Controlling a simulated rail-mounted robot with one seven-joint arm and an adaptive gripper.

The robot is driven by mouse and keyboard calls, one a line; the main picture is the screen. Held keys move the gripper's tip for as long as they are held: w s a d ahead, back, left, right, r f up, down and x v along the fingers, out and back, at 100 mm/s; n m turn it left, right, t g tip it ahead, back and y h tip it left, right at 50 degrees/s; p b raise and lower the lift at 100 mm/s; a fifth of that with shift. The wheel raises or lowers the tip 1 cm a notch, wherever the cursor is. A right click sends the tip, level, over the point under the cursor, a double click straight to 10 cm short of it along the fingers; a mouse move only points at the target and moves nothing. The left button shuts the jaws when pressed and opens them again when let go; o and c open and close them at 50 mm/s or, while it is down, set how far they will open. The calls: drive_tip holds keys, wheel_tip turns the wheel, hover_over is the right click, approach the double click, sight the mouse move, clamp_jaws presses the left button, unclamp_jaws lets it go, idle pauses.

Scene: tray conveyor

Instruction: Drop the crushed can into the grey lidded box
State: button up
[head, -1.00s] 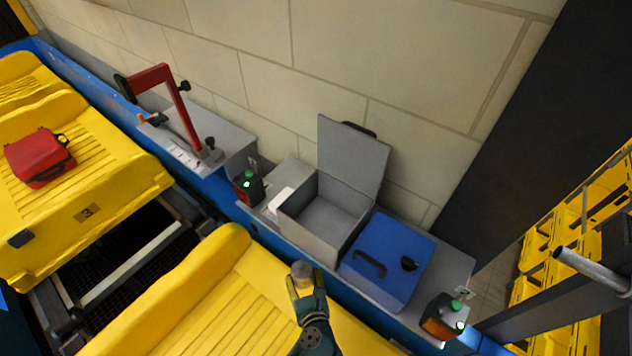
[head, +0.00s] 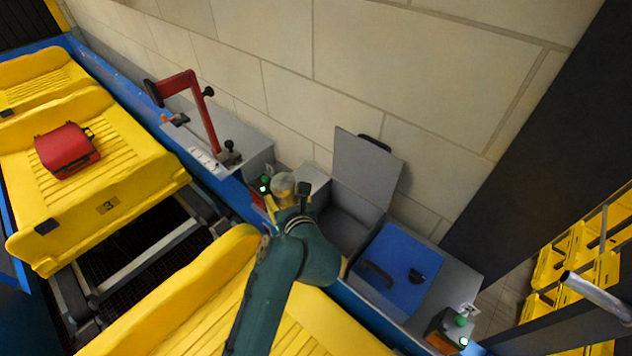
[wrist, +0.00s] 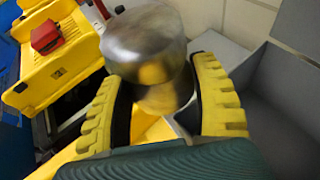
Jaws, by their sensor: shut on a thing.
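My gripper (head: 285,198) is shut on the crushed can (head: 283,183), a dull metal cylinder. In the wrist view the can (wrist: 146,45) sits between the two yellow ribbed fingers (wrist: 165,105). The grey lidded box (head: 343,230) stands on the ledge by the wall with its lid (head: 366,168) raised. In the head view the can is up and to the left of the box opening, and my gripper and arm hide the box's left part. In the wrist view the box (wrist: 262,115) is to the right of the can, and the can is not over its opening.
A closed blue box (head: 398,268) stands right of the grey box. A green-topped button box (head: 447,330) is at the ledge's right end. A red barrier arm (head: 200,110) stands at left. A red bag (head: 67,149) lies on a yellow tray (head: 60,215).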

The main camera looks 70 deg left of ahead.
drive_tip(key=w+d+r+m+t+p, duration=0.1)
drive_tip(key=w+d+r+t, duration=0.1)
drive_tip(key=w+d+r, duration=0.3)
wheel_tip(320, 180, down, 7)
drive_tip(key=a+b, duration=0.1)
drive_tip(key=b, duration=0.4)
drive_tip(key=shift+w+f+b, duration=0.15)
drive_tip(key=shift+w+b, duration=0.25)
drive_tip(key=shift+a, duration=0.1)
drive_tip(key=o, duration=0.9)
drive_tip(key=v, duration=1.2)
drive_tip(key=shift+w+r, duration=0.25)
